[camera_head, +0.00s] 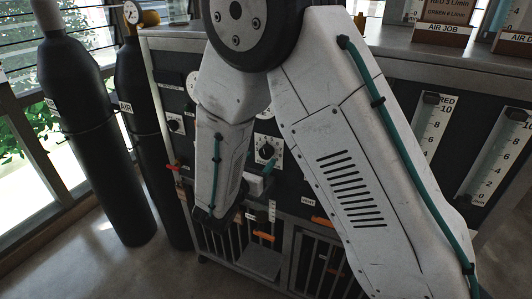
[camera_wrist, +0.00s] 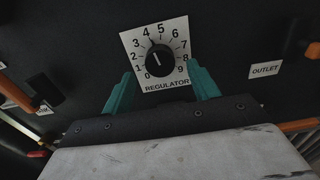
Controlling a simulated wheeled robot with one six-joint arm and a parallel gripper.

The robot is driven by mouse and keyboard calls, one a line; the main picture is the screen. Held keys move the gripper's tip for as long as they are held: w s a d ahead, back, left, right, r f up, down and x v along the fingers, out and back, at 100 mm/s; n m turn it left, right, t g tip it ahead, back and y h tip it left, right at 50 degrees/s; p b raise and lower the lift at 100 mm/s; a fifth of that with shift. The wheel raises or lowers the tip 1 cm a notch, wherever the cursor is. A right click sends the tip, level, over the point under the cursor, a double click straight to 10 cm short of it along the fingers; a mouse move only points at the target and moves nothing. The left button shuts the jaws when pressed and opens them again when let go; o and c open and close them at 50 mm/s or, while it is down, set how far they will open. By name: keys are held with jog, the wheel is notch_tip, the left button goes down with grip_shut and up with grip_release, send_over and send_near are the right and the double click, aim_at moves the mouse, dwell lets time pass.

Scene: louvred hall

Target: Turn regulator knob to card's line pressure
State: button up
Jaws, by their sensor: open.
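The regulator knob (camera_wrist: 160,62) is a round black knob on a white dial plate marked 0 to 9 and labelled REGULATOR. Its pointer mark appears to aim at about 4. The knob also shows in the head view (camera_head: 267,151) on the dark panel. My gripper (camera_wrist: 160,74) is open and empty. Its teal fingers stand left and right of the dial's lower part, and I cannot tell how far from the panel. The AIR JOB card (camera_head: 447,10) stands on the bench top, showing RED 3 L/min and GREEN 6 L/min; its upper part is cut off.
An OUTLET label (camera_wrist: 265,69) and an orange handle (camera_wrist: 313,51) are right of the dial. Two flow tubes, one marked RED (camera_head: 430,128), are on the panel at right. Dark gas cylinders (camera_head: 90,130) stand at left. My arm hides much of the panel.

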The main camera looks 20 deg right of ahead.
aim_at(265, 154)
jog(key=shift+x, duration=2.05)
grip_shut()
